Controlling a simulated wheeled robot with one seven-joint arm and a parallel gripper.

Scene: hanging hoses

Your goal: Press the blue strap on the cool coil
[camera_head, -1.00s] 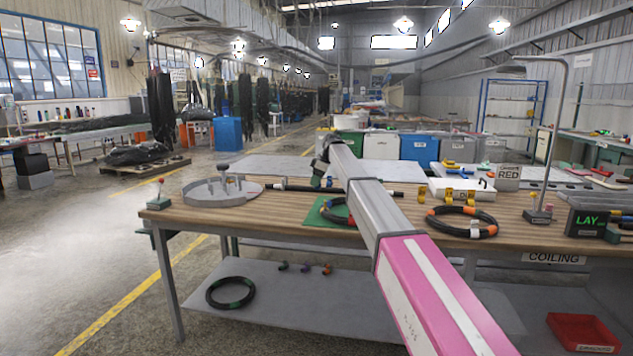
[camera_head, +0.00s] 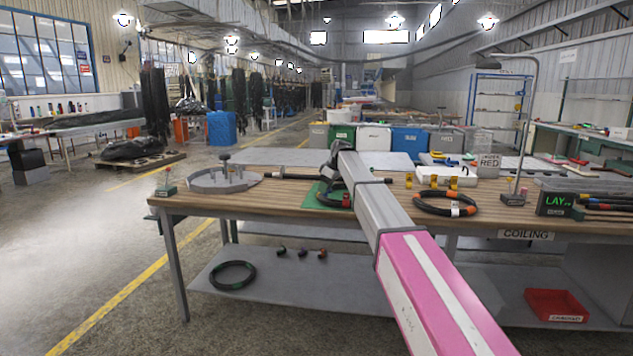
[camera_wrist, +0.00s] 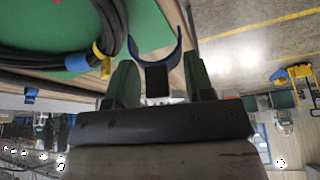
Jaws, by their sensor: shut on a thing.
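A black coil (camera_wrist: 115,22) lies on a green mat (camera_wrist: 150,30) in the wrist view, with a yellow strap (camera_wrist: 101,60) around it. My gripper (camera_wrist: 160,62) is shut on a blue strap (camera_wrist: 173,55), an open C-shaped band with a dark block between the fingers. The strap stands apart from the coil, to its right in the picture. In the head view the mat (camera_head: 312,200) and its coil (camera_head: 327,191) are partly hidden by my arm.
Another black coil with orange bands (camera_head: 447,208) lies to the right on the wooden table (camera_head: 270,200). A round grey fixture (camera_head: 222,182) stands at the left.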

